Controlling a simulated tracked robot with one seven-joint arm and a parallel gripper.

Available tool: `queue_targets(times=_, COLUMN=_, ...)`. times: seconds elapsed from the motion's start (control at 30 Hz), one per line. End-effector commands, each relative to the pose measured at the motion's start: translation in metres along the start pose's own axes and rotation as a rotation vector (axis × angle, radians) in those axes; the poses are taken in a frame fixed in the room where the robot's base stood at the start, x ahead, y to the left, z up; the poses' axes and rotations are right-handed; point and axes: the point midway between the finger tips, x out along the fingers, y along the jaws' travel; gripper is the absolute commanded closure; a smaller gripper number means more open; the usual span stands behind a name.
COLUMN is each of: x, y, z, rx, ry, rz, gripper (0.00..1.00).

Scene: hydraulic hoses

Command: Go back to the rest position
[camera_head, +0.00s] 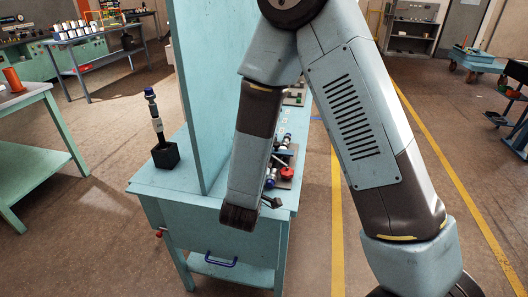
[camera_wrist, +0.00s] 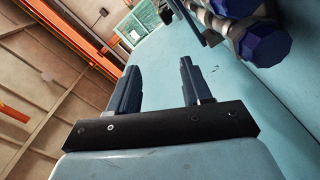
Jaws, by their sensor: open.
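My gripper (camera_wrist: 157,85) is open in the wrist view, its two dark fingers apart with nothing between them. In the head view my arm hangs down in front of the right part of the teal workbench (camera_head: 160,198), and the fingers are mostly hidden behind it. A hose fitting with a blue hexagonal end (camera_wrist: 262,43) shows at the top right of the wrist view, apart from the fingers. In the head view a red part (camera_head: 287,173) and several fittings lie on the bench just right of my arm.
A tall teal panel (camera_head: 205,80) stands upright on the workbench, left of my arm. An upright hose piece (camera_head: 155,120) stands in a black block (camera_head: 165,155) on the bench's left part. Other tables stand at the left. Open floor (camera_head: 425,130) lies to the right.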

Motion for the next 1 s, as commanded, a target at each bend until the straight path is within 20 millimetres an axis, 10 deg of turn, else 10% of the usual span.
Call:
queue_targets(times=0.57, x=-0.001, y=0.013, z=0.005, rx=-0.018, ry=-0.038, rz=0.024, gripper=0.51)
queue_targets(times=1.0, x=0.018, y=0.155, z=0.098, rx=-0.189, ry=-0.602, rz=0.143, gripper=0.51)
